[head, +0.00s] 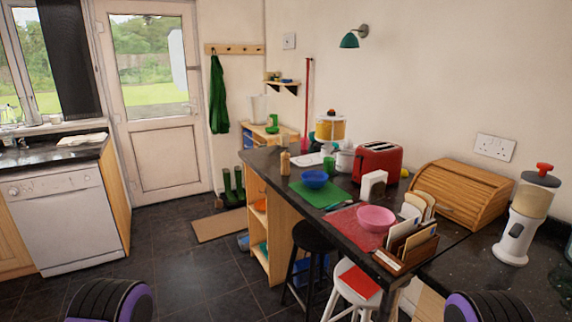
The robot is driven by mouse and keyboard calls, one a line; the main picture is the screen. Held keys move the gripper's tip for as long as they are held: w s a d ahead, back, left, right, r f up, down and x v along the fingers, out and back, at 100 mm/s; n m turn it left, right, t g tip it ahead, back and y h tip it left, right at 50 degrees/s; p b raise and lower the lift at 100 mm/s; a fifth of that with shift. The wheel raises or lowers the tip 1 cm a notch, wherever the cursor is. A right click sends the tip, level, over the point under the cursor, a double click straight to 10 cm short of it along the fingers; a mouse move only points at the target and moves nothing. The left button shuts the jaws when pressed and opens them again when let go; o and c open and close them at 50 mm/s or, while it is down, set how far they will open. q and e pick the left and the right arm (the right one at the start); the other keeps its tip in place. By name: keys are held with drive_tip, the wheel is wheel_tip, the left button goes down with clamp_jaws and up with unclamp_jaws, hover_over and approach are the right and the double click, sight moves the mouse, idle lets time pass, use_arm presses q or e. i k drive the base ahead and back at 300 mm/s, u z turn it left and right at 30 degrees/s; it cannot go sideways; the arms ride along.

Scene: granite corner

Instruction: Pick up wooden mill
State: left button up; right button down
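A small tan object with a narrow top, which looks like the wooden mill (285,163), stands upright near the far left end of the dark counter. It is small in the head view, so its details are hard to make out. Nothing touches it that I can see. Parts of my arms show as black and purple shapes at the lower left and lower right corners. Neither of my grippers is in view.
A green mat (318,195) with a blue bowl (315,179) lies near the mill. A pink bowl (376,218), red toaster (377,162) and wooden bread box (461,193) also occupy the counter. Stools, one black (310,237), stand before it. Floor at left is clear.

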sight(285, 169)
drive_tip(key=u, duration=0.3)
drive_tip(key=k, duration=1)
drive_tip(key=u, duration=1.2)
drive_tip(key=i, duration=1.95)
drive_tip(key=z, duration=0.55)
drive_tip(key=i, duration=0.95)
drive_tip(key=z, duration=0.7)
